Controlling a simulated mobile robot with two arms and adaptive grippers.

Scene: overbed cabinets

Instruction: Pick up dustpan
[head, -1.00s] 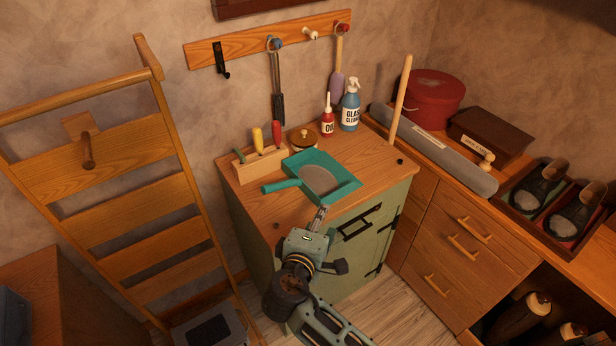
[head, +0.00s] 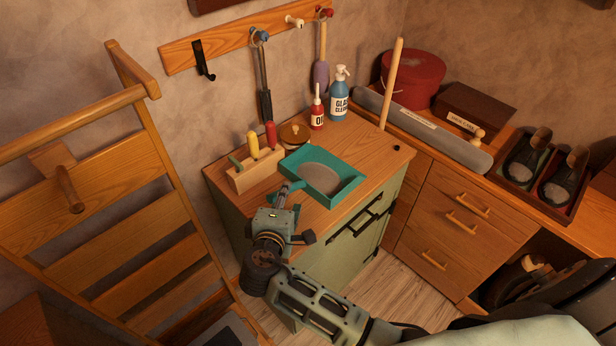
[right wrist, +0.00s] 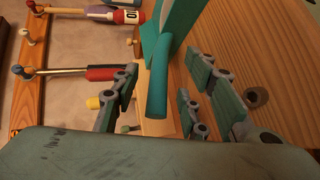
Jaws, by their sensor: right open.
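The teal dustpan (head: 324,178) lies on the wooden top of the green cabinet (head: 345,205), its grey pan facing up. Its handle points left toward the front of the top and is mostly hidden behind my right gripper (head: 290,188) in the head view. In the right wrist view the teal handle (right wrist: 158,92) extends between the open fingers of my right gripper (right wrist: 165,100). The fingers stand apart on both sides of it. I cannot tell whether any finger touches it. My left gripper is not in view.
A wooden ladder-like frame (head: 130,215) stands left. Drawers (head: 455,225) stand right.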

